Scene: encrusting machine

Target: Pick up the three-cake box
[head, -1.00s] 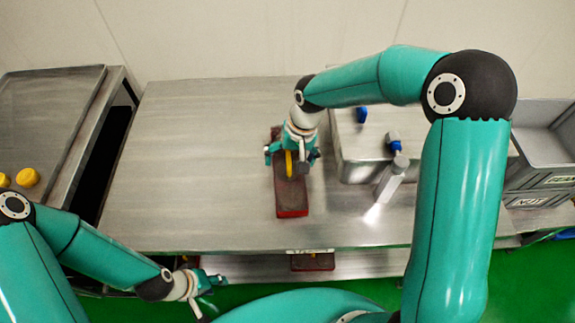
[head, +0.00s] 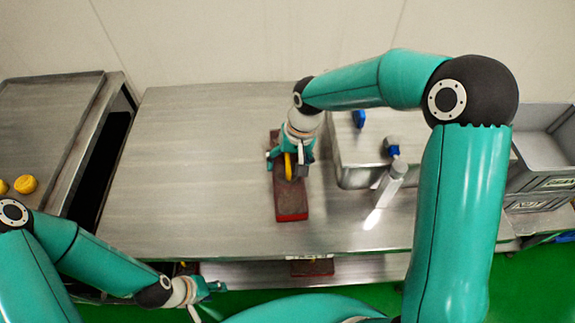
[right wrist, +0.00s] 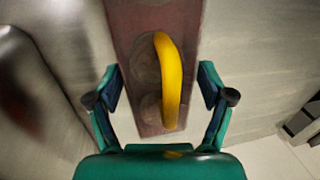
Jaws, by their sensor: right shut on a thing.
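The three-cake box (head: 291,205) is a long, dark red-brown box with a curved yellow handle (head: 288,166), on the metal table. In the right wrist view, round shapes show in the box's top (right wrist: 145,68) under the handle (right wrist: 172,85). My right gripper (head: 289,160) is over the far half of the box, its fingers on either side, shut on it. In the right wrist view my right gripper (right wrist: 160,92) has the handle between its fingers. I cannot see the finger contact clearly. My left gripper (head: 212,289) is low at the table's front, small and partly hidden.
Grey crates (head: 545,150) are at the far right. A tray (head: 45,120) with yellow pieces (head: 25,184) is left. The table's left part is clear.

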